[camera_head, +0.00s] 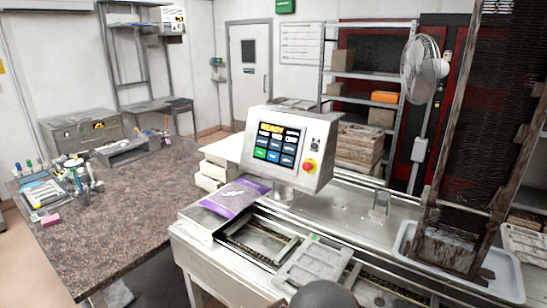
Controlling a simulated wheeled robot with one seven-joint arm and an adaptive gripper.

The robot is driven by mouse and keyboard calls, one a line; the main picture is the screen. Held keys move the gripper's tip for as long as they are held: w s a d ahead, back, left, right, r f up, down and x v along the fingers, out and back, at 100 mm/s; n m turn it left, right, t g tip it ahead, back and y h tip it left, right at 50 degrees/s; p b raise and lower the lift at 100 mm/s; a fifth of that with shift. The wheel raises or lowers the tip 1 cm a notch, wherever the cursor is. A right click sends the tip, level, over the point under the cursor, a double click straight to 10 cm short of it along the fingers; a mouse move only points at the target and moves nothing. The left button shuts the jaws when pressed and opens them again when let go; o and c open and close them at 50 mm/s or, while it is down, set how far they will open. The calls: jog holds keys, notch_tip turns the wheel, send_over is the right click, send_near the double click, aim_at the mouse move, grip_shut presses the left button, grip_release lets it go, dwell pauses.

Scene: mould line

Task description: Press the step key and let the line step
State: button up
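A white control panel (318,140) stands on the line, tilted back, with a lit touch screen (278,145). A yellow banner at the top of the screen appears to read READY. Rows of small keys lie below it, one green and several blue; their labels are too small to read, so I cannot tell which is the step key. The line (345,213) runs from the front left to the right, with a grey mould (314,262) on its chain track. My gripper is not in view; a dark rounded part, probably of my arm, shows at the bottom edge.
A purple packet (237,197) lies at the line's left end. A tall dark stack stands in a pale tray (504,287) at right. A cluttered brown bench (125,212) is at left. Space before the panel looks clear.

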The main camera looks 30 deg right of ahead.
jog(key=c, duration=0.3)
